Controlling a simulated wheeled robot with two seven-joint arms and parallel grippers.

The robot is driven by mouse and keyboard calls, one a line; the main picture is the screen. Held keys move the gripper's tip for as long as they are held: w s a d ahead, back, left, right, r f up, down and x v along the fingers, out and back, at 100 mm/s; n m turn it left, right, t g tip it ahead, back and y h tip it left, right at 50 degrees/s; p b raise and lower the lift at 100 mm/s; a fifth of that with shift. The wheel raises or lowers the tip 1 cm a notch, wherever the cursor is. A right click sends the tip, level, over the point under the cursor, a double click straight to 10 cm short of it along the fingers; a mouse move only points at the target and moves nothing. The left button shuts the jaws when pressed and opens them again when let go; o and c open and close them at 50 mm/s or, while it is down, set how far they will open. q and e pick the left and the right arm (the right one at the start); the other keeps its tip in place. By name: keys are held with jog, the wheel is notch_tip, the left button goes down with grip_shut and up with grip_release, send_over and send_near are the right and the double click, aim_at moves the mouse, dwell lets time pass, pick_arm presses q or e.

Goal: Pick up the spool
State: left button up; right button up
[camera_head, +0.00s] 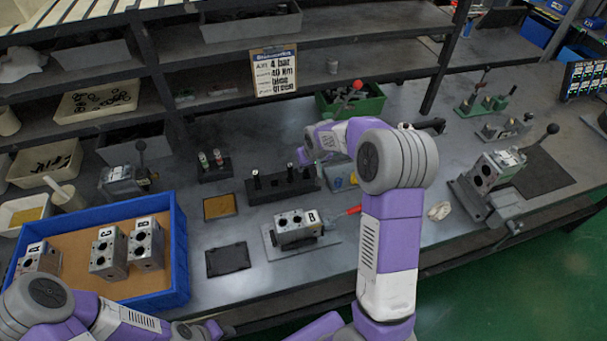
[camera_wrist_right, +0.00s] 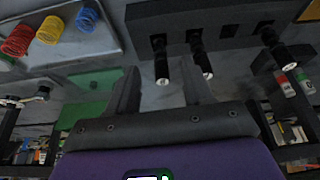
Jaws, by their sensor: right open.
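A black rack (camera_head: 283,187) stands mid-bench and holds upright dark spools. In the right wrist view the rack (camera_wrist_right: 215,18) is at the top, with several dark, pale-tipped spools (camera_wrist_right: 203,62) in it. My right gripper (camera_wrist_right: 158,72) is open and empty, with one spool tip showing between its fingers; contact cannot be judged. In the head view my right wrist is just behind and right of the rack, and its fingers are mostly hidden by the arm. My left arm is at the bottom left; its gripper fingers are not clearly visible.
A valve block marked B (camera_head: 297,229) sits on a plate in front of the rack. A blue tray (camera_head: 180,262) with several blocks is left. A green bin (camera_head: 368,101) is behind. Red, yellow and blue springs (camera_wrist_right: 52,29) lie beside the rack in the wrist view.

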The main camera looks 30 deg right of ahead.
aim_at(306, 170)
jog(key=shift+x, duration=0.9)
jog(key=x, duration=0.5)
jog(key=shift+w+r+b, duration=0.1)
jog(key=shift+w+b, duration=0.2)
jog(key=shift+b, duration=0.05)
jog(key=shift+c, duration=0.3)
grip_shut()
